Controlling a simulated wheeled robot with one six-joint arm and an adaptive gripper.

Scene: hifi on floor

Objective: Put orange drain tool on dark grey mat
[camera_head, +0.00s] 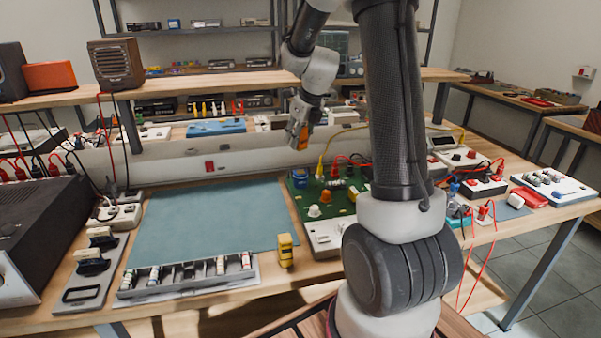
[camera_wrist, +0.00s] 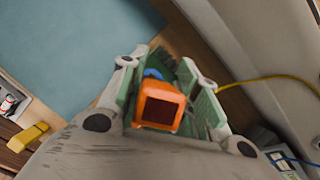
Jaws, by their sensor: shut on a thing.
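My gripper (camera_head: 300,138) is raised above the back part of the workbench. It is shut on an orange tool (camera_head: 303,138), which also shows in the wrist view (camera_wrist: 160,105) between the green finger pads, with a bit of blue beyond it. The tool's far end is partly hidden by the fingers. A large flat mat (camera_head: 205,220) lies on the bench to the left of and nearer than the gripper; it looks blue-grey rather than dark grey. In the wrist view the mat (camera_wrist: 70,50) fills the upper left, apart from the held tool.
A green circuit board (camera_head: 325,200) stands right of the mat. A grey compartment tray (camera_head: 190,277) and a yellow object (camera_head: 286,250) are at its front edge. A black box (camera_head: 40,235) stands at left. The mat's middle is bare. A yellow cable (camera_head: 335,137) runs near my gripper.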

